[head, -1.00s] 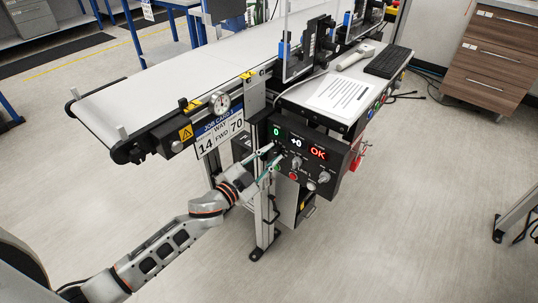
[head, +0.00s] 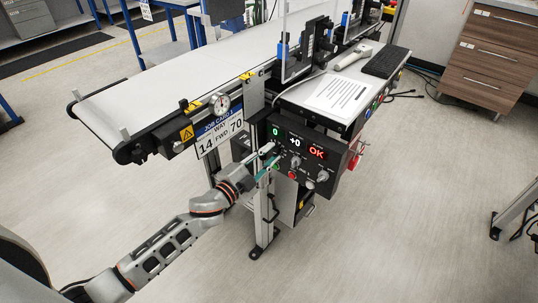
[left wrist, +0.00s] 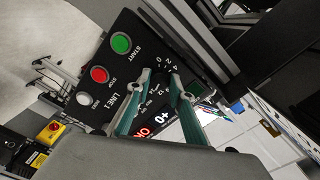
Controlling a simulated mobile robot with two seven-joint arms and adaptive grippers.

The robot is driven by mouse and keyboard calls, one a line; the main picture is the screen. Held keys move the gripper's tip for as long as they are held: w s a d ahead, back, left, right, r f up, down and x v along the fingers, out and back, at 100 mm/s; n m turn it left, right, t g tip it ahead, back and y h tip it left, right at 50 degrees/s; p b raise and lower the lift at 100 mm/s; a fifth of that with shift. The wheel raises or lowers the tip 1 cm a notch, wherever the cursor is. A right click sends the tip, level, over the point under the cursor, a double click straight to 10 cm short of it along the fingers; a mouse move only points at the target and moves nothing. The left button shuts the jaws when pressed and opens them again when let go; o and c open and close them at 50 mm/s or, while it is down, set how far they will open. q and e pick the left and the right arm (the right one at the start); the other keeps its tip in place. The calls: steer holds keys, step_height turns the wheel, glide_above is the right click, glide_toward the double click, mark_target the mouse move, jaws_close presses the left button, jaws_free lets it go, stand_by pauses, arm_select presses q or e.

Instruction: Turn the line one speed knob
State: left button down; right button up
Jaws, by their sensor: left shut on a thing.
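The black control panel (head: 307,163) on the conveyor's front carries lit displays reading 0, +0 and OK. My left gripper (head: 274,154) is at the panel's left end, below the green 0 display. In the left wrist view the fingers (left wrist: 161,82) straddle the middle of a numbered dial on the LINE 1 panel (left wrist: 115,73). The gripper is shut on the line one speed knob, which the fingers mostly hide; its pointer cannot be read. My right gripper is not in view.
Beside the dial are a green START button (left wrist: 121,43), a red STOP button (left wrist: 99,74) and a white button (left wrist: 83,99). A job card (head: 220,138) reading 14 and 70 hangs left of the panel. The belt (head: 165,82) is empty.

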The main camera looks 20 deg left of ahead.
arm_select(q)
steer(key=c, duration=1.9)
jaws_free()
steer(key=shift+o, duration=0.6)
steer(key=v, duration=1.2)
